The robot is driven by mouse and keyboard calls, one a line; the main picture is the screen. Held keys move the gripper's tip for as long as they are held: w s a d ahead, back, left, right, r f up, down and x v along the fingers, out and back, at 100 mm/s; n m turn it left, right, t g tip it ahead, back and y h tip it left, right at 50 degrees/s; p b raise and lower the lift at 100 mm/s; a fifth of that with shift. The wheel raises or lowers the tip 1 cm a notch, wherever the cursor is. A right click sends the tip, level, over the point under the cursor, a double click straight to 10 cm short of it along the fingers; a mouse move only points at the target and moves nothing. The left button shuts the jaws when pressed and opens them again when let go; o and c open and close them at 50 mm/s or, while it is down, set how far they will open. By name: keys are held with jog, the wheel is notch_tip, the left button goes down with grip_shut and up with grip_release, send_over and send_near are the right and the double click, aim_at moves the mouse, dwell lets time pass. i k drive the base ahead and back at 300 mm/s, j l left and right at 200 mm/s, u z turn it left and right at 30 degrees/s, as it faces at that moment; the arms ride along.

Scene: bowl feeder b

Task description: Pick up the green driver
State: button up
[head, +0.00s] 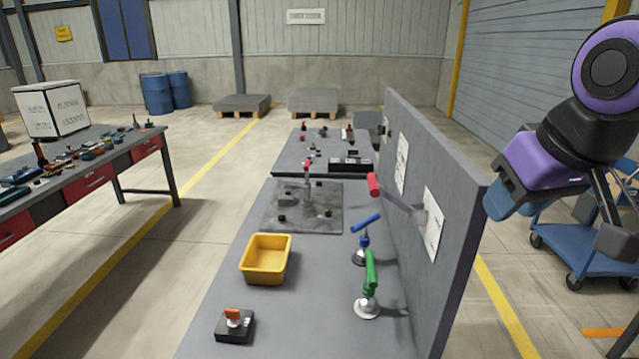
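The green driver (370,270) stands nearly upright, tilted a little, on a round silvery base (367,308) at the right side of the grey workbench (305,325). Only its handle shows clearly; its lower end is hidden at the base. My gripper (613,238) is at the far right edge, well apart from the driver and on the other side of the grey upright panel (455,255). It is partly cut off by the picture edge, and I cannot tell its opening. I see nothing held in it.
A blue driver (366,224) stands just behind the green one. A red-handled tool (374,185) juts from beside the panel. A yellow bin (266,259) and a black box with an orange knob (234,325) are to the left. A blue cart (590,245) stands right.

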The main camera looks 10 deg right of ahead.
aim_at(366, 305)
jog(key=k+j, duration=0.15)
jog(key=k, duration=0.35)
jog(key=i+j, duration=0.1)
jog(key=j, duration=0.95)
jog(key=i+j, duration=0.15)
jog(key=j, duration=0.35)
jog(key=i+j, duration=0.1)
jog(key=j, duration=0.4)
jog(key=i+l, duration=0.1)
jog(key=i, duration=0.15)
